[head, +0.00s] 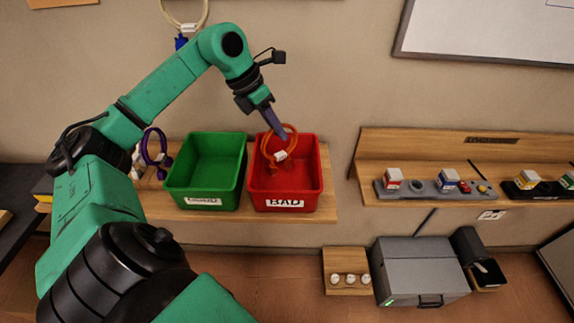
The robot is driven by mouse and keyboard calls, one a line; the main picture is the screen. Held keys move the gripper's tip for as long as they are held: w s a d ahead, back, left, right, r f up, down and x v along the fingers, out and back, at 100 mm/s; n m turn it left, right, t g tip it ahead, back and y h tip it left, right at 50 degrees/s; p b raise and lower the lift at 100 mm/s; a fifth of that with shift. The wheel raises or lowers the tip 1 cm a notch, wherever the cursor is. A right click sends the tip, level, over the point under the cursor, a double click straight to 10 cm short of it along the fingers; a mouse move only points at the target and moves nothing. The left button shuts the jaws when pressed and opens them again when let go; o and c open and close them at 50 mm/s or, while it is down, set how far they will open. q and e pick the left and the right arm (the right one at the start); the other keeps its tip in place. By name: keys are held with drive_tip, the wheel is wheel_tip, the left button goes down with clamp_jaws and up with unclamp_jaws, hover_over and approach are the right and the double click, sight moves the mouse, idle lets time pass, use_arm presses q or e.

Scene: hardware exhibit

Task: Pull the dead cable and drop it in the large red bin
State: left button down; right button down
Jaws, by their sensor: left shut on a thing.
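My left gripper (272,122) is over the large red bin (302,190), which has a "BAD" label on its front. The gripper is shut on a coiled orange-red cable (279,148). The cable hangs at the bin's opening, toward its back left; I cannot tell how far below the rim it reaches. My right gripper is not in view.
A green bin (212,165) stands just left of the red one on the wooden shelf. A purple cable (155,147) and a pale cable (184,22) hang on the left. A wooden bench (460,150) with small devices is on the right, above a grey box (420,275).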

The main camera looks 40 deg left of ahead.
use_arm(q)
drive_tip(key=shift+w+d+f, duration=0.1)
drive_tip(key=shift+f, duration=0.25)
drive_tip(key=shift+r, duration=0.15)
drive_tip(key=c, duration=0.7)
unclamp_jaws()
drive_tip(key=shift+c, duration=0.2)
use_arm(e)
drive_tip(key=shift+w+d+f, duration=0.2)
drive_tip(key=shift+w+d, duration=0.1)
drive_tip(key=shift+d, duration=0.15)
use_arm(q)
drive_tip(key=p+v, duration=0.3)
drive_tip(key=v, duration=1.1)
drive_tip(key=shift+r, duration=0.25)
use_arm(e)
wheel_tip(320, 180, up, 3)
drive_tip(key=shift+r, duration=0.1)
